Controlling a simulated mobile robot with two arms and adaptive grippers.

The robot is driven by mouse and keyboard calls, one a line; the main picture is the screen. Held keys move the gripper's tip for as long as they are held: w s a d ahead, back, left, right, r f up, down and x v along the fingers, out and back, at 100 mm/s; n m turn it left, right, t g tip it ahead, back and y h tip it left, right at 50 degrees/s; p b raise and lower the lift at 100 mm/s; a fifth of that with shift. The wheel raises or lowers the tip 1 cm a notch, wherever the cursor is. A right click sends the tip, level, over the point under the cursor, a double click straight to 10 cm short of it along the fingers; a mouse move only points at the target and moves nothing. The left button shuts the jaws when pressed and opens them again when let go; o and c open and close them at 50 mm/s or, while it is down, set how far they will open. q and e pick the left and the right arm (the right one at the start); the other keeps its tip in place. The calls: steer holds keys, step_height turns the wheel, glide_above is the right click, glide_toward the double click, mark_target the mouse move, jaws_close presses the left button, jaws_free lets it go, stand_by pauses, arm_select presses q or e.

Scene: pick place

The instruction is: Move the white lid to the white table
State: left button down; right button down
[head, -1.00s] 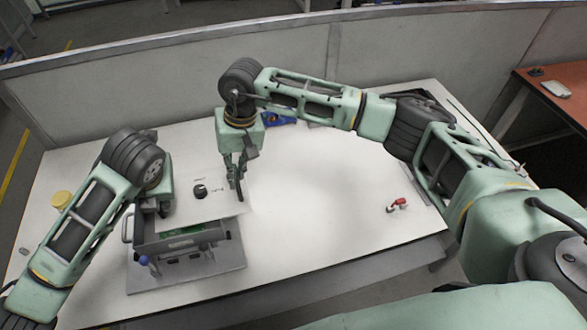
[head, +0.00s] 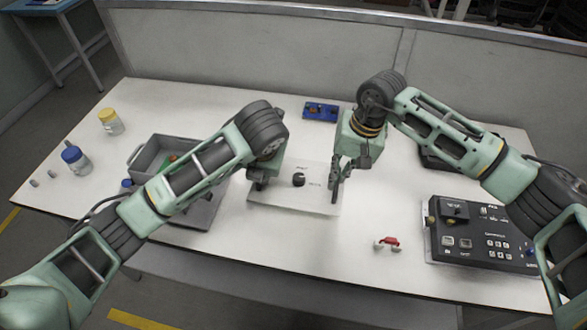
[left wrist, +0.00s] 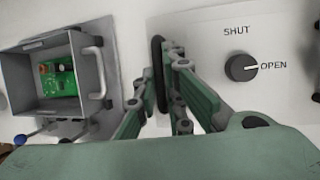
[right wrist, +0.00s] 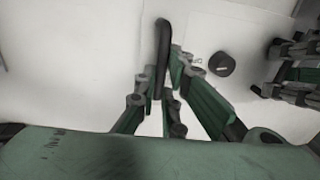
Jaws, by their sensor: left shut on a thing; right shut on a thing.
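The white lid (head: 313,200) is a flat panel with a black knob (head: 299,180) in its middle. In the left wrist view, the knob (left wrist: 241,67) sits between the words SHUT and OPEN. My left gripper (head: 258,181) is shut on a black handle (left wrist: 160,75) at the lid's left side. My right gripper (head: 337,188) is shut on the black handle (right wrist: 163,50) at its right side. The lid is over the white table (head: 310,240); I cannot tell whether it touches it. The grey box (head: 150,157) stands open at the left, partly hidden by my left arm.
A green circuit board (left wrist: 58,74) lies in the box. Yellow-lidded (head: 111,122) and blue-lidded (head: 75,160) jars stand far left. A blue board (head: 320,112) lies behind the lid, a small red item (head: 389,242) in front right, and a black control panel (head: 480,236) at right.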

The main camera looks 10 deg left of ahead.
arm_select(q)
steer(key=shift+w+a+f, duration=0.1)
steer(key=shift+a+f, duration=0.35)
arm_select(e)
steer(key=shift+w+d+f, duration=0.1)
steer(key=shift+d+f, duration=0.1)
steer(key=shift+f, duration=0.25)
arm_select(q)
steer(key=shift+a+r, duration=0.1)
steer(key=shift+a, duration=0.1)
arm_select(e)
steer(key=shift+a+r, duration=0.15)
arm_select(q)
steer(key=shift+d, duration=0.15)
